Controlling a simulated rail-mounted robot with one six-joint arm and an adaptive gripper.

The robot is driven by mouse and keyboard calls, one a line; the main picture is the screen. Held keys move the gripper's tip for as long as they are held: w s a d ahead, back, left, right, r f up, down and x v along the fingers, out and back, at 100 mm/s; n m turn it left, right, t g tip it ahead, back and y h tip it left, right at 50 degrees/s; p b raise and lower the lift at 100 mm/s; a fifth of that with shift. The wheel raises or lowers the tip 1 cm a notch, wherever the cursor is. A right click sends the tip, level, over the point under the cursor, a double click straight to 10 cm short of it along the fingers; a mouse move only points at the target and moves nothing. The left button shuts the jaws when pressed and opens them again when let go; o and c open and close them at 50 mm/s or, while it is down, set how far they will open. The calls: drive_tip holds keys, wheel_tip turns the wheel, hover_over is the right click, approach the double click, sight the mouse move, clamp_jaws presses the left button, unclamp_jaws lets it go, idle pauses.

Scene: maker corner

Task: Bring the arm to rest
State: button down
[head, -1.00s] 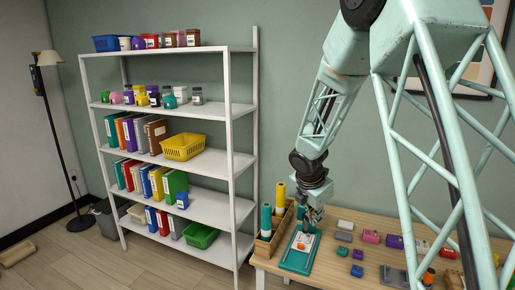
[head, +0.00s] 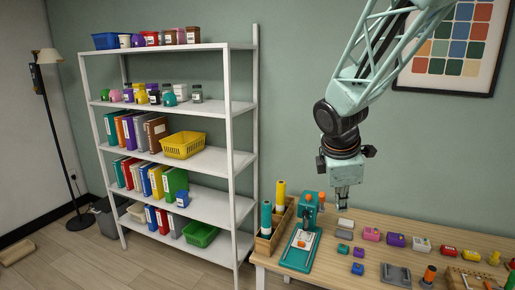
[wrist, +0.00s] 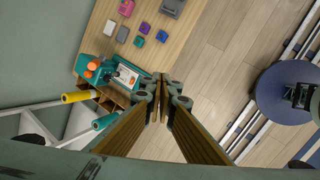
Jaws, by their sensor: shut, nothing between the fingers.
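My gripper (head: 342,205) hangs in the air above the left part of the wooden table, pointing down. It is shut and empty, just right of and above the teal press-like stand (head: 300,250) with orange knobs. In the wrist view my gripper's fingertips (wrist: 162,88) meet in the middle of the picture, with the teal stand (wrist: 110,72) to their left and nothing between them.
The wooden table (head: 360,227) carries several small coloured blocks and a grey holder (head: 396,274). A wooden rack (head: 270,240) with yellow and teal rolls stands at its left end. A white shelf (head: 240,150) stands further left. The air around my gripper looks free.

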drive_tip(key=s+a+r+m+y+b, duration=0.1)
drive_tip(key=s+m, duration=0.4)
drive_tip(key=s, duration=0.8)
drive_tip(key=s+a+r+m+b, duration=0.1)
drive_tip(key=s+r+m, duration=0.3)
drive_tip(key=s, duration=1)
drive_tip(key=s+a+r+m+y+b, duration=0.1)
drive_tip(key=s+r+m, duration=0.1)
drive_tip(key=s+m, duration=0.6)
drive_tip(key=s, duration=0.6)
drive_tip(key=shift+a+r+y, duration=0.15)
drive_tip(key=shift+a+y, duration=0.15)
drive_tip(key=shift+a, duration=0.1)
